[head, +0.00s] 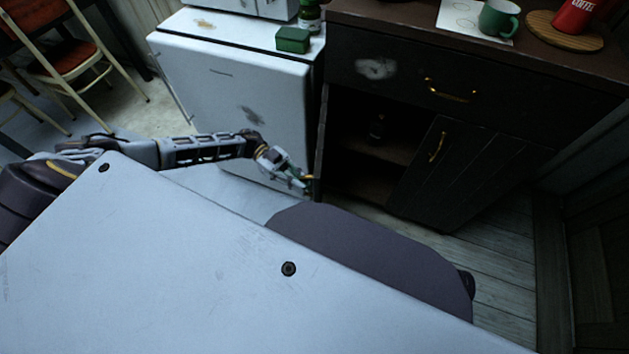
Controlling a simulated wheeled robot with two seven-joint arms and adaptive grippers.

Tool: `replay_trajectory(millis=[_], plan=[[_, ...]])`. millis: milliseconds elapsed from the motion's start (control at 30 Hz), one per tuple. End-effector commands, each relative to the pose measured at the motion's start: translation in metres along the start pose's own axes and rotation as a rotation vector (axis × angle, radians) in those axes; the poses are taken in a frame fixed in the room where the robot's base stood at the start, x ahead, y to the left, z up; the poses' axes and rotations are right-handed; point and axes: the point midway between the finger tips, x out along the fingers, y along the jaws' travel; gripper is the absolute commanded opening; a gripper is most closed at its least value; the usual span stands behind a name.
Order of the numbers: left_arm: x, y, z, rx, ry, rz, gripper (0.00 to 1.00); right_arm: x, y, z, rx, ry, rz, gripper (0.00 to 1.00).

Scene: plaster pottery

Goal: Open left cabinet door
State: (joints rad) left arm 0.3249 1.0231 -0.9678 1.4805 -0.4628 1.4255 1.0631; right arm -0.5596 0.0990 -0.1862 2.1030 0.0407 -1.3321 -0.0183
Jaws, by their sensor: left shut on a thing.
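The dark wooden cabinet (480,120) stands at the upper right. Its left door (319,150) is swung out and shows nearly edge-on, so its front face is hidden. The left compartment is exposed, with a shelf and a dark bottle (376,128) inside. The right door (450,175) is closed and has a gold handle (437,148). My left gripper (304,183) is at the outer side of the left door, shut on its handle, of which only a small gold bit shows. My right gripper is not in view.
A white fridge (235,95) stands left of the cabinet, close behind my left arm. A green box (293,40) sits on it. A gold-handled drawer (450,90) is above the doors. A green mug (498,18) and red can (575,15) stand on top.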

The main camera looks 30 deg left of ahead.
Motion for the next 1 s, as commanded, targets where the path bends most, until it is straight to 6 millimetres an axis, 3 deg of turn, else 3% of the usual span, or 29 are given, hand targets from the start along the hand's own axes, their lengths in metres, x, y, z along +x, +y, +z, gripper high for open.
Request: replay_trajectory(millis=[500,967,1000], plan=[[-0.052,0.021,0.003,-0.008,-0.004,-0.004,0.00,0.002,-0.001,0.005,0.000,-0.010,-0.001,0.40],[-0.057,0.023,0.003,-0.008,-0.004,-0.004,0.00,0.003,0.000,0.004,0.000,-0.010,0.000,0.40],[-0.057,0.023,0.003,-0.008,-0.004,-0.004,0.13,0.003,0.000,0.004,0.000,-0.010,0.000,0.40]])
